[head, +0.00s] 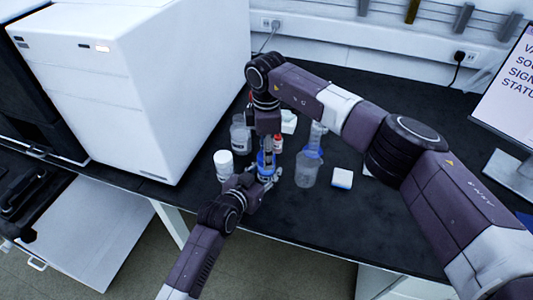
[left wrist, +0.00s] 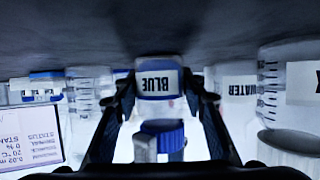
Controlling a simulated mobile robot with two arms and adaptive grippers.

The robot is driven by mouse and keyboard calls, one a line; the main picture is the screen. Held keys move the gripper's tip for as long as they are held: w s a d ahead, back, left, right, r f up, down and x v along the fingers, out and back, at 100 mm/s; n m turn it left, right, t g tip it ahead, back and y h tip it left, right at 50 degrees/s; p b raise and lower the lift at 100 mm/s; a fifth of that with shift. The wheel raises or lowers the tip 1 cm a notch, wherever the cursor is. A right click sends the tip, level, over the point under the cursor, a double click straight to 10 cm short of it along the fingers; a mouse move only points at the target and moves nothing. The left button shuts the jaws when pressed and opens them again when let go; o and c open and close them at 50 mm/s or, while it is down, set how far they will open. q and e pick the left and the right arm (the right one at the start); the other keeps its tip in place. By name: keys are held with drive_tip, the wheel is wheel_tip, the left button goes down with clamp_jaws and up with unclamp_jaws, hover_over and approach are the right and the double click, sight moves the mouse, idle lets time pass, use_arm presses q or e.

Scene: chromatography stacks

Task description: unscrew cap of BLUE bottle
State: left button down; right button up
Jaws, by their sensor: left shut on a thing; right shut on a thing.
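The BLUE bottle (left wrist: 157,80) stands on the dark bench, its label facing the left wrist camera, which sees the scene upside down. In the head view its blue part (head: 262,160) shows between my two grippers, which hide much of it. My left gripper (head: 265,177) comes from the front and is shut around the bottle's body, one finger on each side in the left wrist view (left wrist: 160,98). My right gripper (head: 267,148) points down from above and is shut on the bottle's blue cap (left wrist: 162,128).
A white-capped bottle (head: 223,160) and a clear bottle (head: 240,136) stand close at left. A red-capped bottle (head: 278,142) is just behind, a clear beaker (head: 306,172) at right. A large white instrument (head: 150,90) bounds the left.

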use_arm(q)
drive_tip(key=shift+f, duration=0.1)
use_arm(e)
drive_tip(key=n, duration=1.3)
drive_tip(key=shift+n, duration=0.3)
drive_tip(key=n, duration=0.6)
drive_tip(key=shift+n, duration=0.4)
drive_tip(key=n, duration=0.6)
drive_tip(key=shift+r+n, duration=0.1)
drive_tip(key=shift+n, duration=0.2)
drive_tip(key=n, duration=1.1)
drive_tip(key=shift+n, duration=0.3)
drive_tip(key=n, duration=1)
